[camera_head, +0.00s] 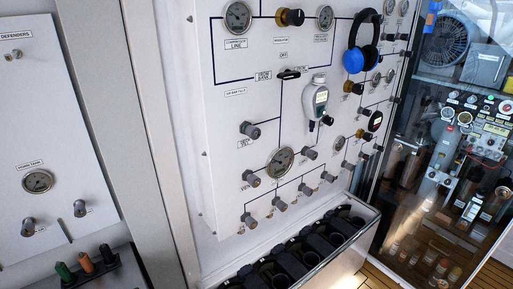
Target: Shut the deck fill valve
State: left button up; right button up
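A white fill panel (225,110) fills the middle of the head view, with black lines, gauges and valve knobs. One grey knob (250,130) sits at the middle left with a small label under it. Another knob (252,178) sits lower, left of a round gauge (280,162). A row of similar knobs runs along the bottom, including one at the lower left (248,220). A black selector handle (288,73) lies roughly level at the upper middle. The labels are too small to tell surely which knob is the deck fill valve, or its setting. Neither gripper is in view.
Blue and black headphones (355,62) hang at the panel's upper right. A grey handheld device (320,95) is on the panel. A trough with black holders (285,262) juts out below. A left panel (40,110) and a glass-fronted equipment bay (450,130) flank it.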

aim_at(252, 133)
jog(key=k+u, duration=0.1)
jog(key=u, duration=0.35)
jog(key=k+u, duration=0.15)
jog(key=u, duration=0.3)
jog(key=k+j+u, duration=0.1)
jog(key=u, duration=0.35)
jog(key=l+u, duration=0.25)
jog(key=l, duration=0.25)
jog(key=l+u, duration=0.25)
jog(key=l, duration=0.25)
jog(key=l+u, duration=0.3)
jog(key=l, duration=0.15)
jog(key=k+l+u, duration=0.25)
jog(key=l, duration=0.2)
jog(key=i+l, duration=0.05)
